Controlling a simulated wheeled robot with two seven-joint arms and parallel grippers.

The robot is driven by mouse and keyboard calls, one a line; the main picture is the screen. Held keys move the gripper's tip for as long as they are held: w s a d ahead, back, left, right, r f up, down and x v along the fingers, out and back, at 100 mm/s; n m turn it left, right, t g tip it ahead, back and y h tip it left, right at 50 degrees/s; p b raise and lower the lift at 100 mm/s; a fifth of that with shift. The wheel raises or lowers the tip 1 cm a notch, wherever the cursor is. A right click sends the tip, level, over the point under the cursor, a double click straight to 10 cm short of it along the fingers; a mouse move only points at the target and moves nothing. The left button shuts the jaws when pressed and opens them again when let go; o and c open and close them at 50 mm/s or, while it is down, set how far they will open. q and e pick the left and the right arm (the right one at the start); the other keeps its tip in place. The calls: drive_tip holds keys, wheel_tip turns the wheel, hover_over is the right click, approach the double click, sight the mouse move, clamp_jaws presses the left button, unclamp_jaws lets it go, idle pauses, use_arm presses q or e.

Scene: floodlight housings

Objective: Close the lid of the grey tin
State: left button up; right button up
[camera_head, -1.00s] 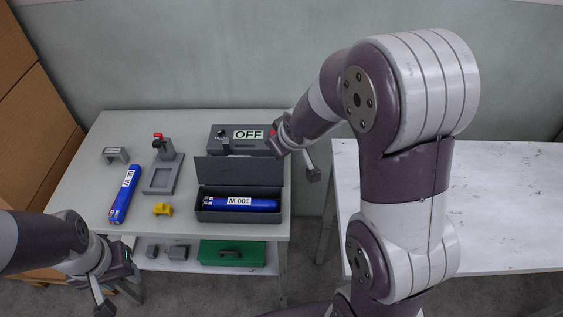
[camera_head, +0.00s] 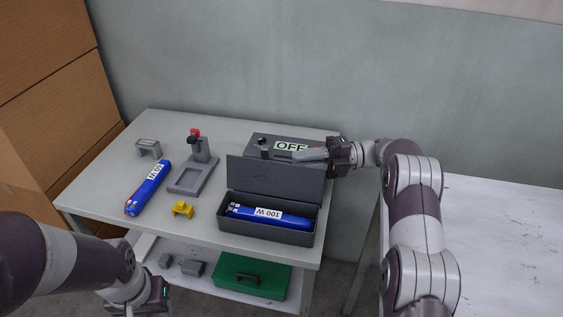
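The grey tin (camera_head: 262,233) stands at the front right of the table. Its lid (camera_head: 275,180) is up, standing at the tin's back edge. A blue tube labelled 100 W (camera_head: 268,216) lies inside the tin. My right gripper (camera_head: 312,154) is behind the lid at its upper right, its fingers pointing left in front of the OFF box; whether they touch the lid or are parted I cannot tell. My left gripper (camera_head: 140,307) is low at the bottom left, off the table's front, and its fingers are cut off by the frame.
A grey box labelled OFF (camera_head: 268,143) stands behind the lid. A blue 50 W tube (camera_head: 147,188), a grey fixture with a red knob (camera_head: 190,178), a yellow piece (camera_head: 182,210) and a grey bracket (camera_head: 148,147) lie to the left. A green box (camera_head: 230,277) sits on the lower shelf.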

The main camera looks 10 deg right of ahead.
sight(275, 176)
drive_tip(key=shift+a, duration=2.75)
clamp_jaws()
